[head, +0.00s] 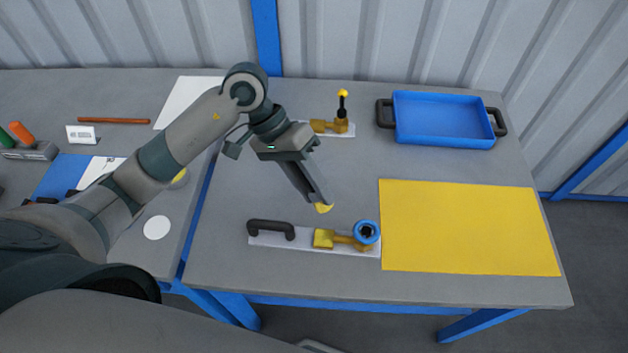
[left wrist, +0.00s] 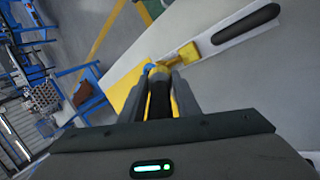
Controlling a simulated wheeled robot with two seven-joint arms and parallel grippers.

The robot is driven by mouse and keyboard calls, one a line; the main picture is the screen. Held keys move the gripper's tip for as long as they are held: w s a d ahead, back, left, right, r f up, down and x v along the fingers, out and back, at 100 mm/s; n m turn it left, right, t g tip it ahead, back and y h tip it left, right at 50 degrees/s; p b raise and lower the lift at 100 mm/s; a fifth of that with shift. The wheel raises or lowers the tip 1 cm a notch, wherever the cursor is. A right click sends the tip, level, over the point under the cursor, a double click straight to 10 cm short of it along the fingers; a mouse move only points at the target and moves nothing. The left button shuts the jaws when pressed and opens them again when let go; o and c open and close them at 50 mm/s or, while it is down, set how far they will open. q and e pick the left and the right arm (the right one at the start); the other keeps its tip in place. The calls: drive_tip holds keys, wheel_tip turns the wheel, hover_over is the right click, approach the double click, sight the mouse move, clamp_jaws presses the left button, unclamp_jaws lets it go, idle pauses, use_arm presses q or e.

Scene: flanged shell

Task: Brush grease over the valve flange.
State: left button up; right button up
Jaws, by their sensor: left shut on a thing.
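A brass-yellow valve with a blue handwheel (head: 366,232) lies on a white plate with a black handle at the front of the table. Its square flange (head: 323,238) is at the valve's left end; it also shows in the left wrist view (left wrist: 211,49). My left gripper (head: 318,200) points down and is shut on a dark thing with a yellow tip (head: 323,208), which looks like the brush. The tip is just above the flange in the head view; I cannot tell whether they touch. The fingers hide most of the held thing. My right gripper is not in view.
A yellow mat (head: 468,228) lies right of the valve. A blue tray (head: 444,118) with black handles stands at the back right. A second valve (head: 330,125) with a black lever sits at the back. Tools and a blue mat (head: 64,176) lie on the left table.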

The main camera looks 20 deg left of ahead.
use_arm(q)
drive_tip(key=shift+s+r, duration=0.1)
drive_tip(key=shift+s, duration=0.05)
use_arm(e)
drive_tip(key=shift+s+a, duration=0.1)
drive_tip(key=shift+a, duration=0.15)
use_arm(q)
drive_tip(key=shift+f, duration=2.55)
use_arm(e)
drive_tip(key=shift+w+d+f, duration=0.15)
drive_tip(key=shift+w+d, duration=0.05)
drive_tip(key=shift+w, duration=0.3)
use_arm(q)
drive_tip(key=shift+d+b, duration=0.1)
drive_tip(key=shift+b, duration=0.2)
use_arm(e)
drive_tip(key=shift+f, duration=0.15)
